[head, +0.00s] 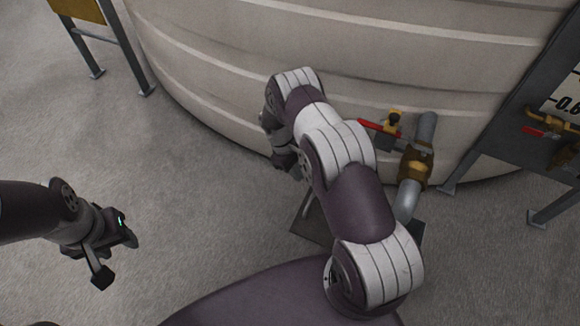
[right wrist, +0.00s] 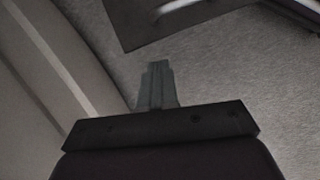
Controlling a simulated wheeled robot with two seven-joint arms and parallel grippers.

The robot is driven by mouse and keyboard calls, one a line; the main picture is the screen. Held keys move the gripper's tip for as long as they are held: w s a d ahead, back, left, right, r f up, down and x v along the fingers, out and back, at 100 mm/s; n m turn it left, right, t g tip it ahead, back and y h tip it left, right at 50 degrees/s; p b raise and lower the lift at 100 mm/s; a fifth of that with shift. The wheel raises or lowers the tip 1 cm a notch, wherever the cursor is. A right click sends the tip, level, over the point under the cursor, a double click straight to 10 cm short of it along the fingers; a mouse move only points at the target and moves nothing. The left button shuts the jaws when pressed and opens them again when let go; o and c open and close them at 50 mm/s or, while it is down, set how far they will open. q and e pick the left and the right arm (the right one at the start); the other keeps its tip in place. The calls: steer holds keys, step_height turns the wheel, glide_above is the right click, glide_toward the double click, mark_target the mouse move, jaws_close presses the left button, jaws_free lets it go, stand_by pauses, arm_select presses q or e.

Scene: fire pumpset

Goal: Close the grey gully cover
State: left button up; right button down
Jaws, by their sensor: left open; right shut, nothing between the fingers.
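A dark grey plate, which looks like the gully cover (head: 311,228), is on the floor by the tank in the head view, mostly hidden behind my right arm. A flat dark plate with a straight edge, probably the same cover, shows at the top of the right wrist view (right wrist: 170,22). I cannot tell how far it is tilted. My right gripper (head: 287,163) is by the tank wall, up and left of the plate. Its fingers (right wrist: 157,88) are shut and empty, apart from the plate in the picture. My left gripper (head: 117,257) is open and empty, far left of the plate.
A large ribbed pale tank (head: 230,75) fills the back. A vertical pipe with a brass fitting (head: 415,168) and a red-handled valve (head: 385,129) stand right of my right arm. A metal frame (head: 505,125) is at the right.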

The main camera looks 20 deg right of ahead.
arm_select(q)
steer(key=shift+f, duration=0.45)
arm_select(e)
steer(key=shift+s+d+f, duration=0.1)
steer(key=shift+s+d, duration=0.25)
steer(key=shift+s, duration=0.25)
steer(key=shift+s+d+f, duration=0.1)
steer(key=shift+s+d, duration=0.2)
steer(key=shift+s, duration=0.3)
steer(key=shift+s+d+f, duration=0.1)
steer(key=shift+s+d, duration=0.25)
steer(key=shift+s, duration=0.25)
